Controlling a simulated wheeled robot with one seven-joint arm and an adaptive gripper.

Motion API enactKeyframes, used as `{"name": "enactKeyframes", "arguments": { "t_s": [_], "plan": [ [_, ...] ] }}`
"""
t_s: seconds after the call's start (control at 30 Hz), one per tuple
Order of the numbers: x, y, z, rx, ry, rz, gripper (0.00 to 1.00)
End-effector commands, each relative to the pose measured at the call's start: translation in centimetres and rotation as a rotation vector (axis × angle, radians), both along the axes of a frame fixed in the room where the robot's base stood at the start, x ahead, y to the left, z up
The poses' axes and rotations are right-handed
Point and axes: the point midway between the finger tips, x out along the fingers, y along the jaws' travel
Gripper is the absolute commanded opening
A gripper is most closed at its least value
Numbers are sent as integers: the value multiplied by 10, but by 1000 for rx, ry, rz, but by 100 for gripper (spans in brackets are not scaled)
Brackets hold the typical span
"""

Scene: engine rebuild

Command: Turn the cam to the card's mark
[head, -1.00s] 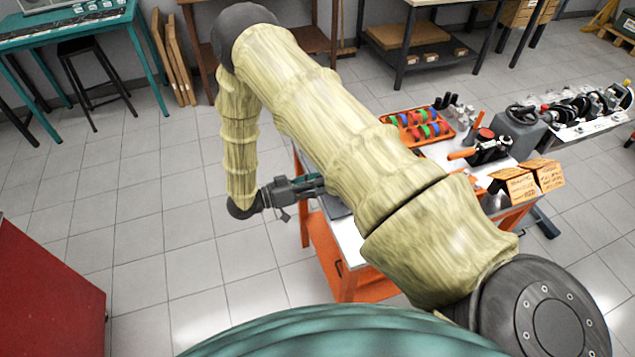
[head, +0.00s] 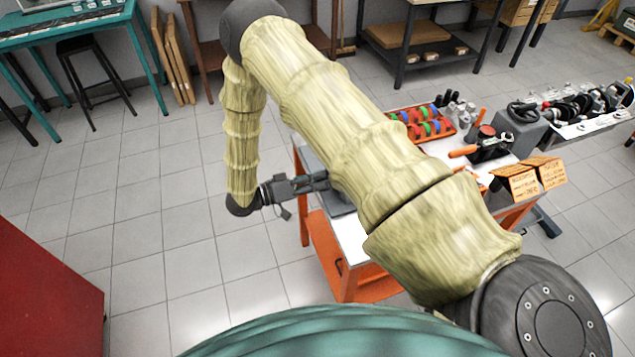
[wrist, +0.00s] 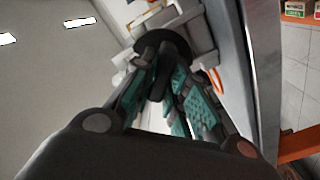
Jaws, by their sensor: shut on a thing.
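My gripper (head: 312,183) reaches in over the left edge of the orange-framed bench (head: 352,240), partly behind my own arm in the head view. In the wrist view my gripper (wrist: 163,85) has its teal-padded fingers closed around a dark part with a round end (wrist: 165,45). This part appears to belong to the cam; its mark and angle cannot be made out. Two orange-brown cards (head: 522,184) with dark writing stand at the bench's right end. Their text is too small to read.
A red-orange tray (head: 395,110) of coloured rings, a grey block (head: 517,130) and orange-handled tools (head: 464,151) stand on the bench. Engine parts lie on a side table (head: 590,127). A red cabinet (head: 45,290) is at lower left. The floor left of the bench is clear.

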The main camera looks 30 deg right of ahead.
Motion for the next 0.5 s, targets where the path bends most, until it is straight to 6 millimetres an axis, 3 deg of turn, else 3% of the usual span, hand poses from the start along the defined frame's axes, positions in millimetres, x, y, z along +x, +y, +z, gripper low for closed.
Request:
{"name": "enactKeyframes", "arguments": {
  "t_s": [0.5],
  "plan": [
    [1,0,-4,114,465,1,0]
  ]
}}
